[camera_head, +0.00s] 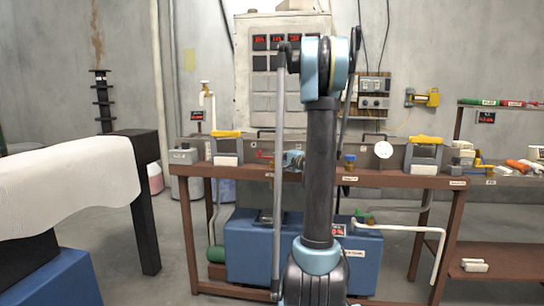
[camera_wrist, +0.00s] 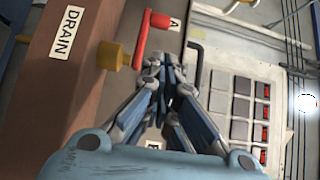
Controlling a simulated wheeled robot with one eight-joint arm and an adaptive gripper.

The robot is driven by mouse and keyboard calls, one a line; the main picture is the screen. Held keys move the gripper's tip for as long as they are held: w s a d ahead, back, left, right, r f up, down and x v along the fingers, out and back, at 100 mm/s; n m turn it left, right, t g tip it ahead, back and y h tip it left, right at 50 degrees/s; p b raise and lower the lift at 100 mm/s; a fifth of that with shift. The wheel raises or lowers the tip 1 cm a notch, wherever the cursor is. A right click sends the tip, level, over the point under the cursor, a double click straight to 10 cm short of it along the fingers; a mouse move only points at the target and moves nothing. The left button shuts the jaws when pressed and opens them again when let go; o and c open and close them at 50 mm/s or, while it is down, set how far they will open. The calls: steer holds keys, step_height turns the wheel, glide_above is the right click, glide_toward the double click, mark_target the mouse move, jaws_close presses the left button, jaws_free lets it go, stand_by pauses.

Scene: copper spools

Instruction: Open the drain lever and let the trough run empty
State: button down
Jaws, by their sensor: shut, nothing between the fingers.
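The drain lever is a red handle (camera_wrist: 148,36) on a brass-yellow valve (camera_wrist: 115,56), close to a white DRAIN label (camera_wrist: 67,32) in the wrist view. In the head view, the red lever (camera_head: 264,155) is small, at the front of the long dark trough (camera_head: 395,158) on the bench. My gripper (camera_wrist: 163,72) is shut and empty, with its fingertips just beside the lever; I cannot tell whether they touch. In the head view, my gripper (camera_head: 292,160) is partly hidden by my arm, just right of the lever. The trough's inside is not visible.
A control panel (camera_head: 262,105) with red displays stands behind the bench (camera_head: 400,181). Yellow-topped clamps (camera_head: 227,148) stand at both trough ends. A blue tank (camera_head: 250,250) sits under the bench. A white-covered roll (camera_head: 70,185) is at left. Some floor is clear between them.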

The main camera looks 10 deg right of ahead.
steer(key=x, duration=0.9)
steer(key=shift+w+a, duration=0.15)
steer(key=shift+w, duration=0.15)
steer(key=shift+a, duration=0.2)
steer(key=shift+y, duration=0.3)
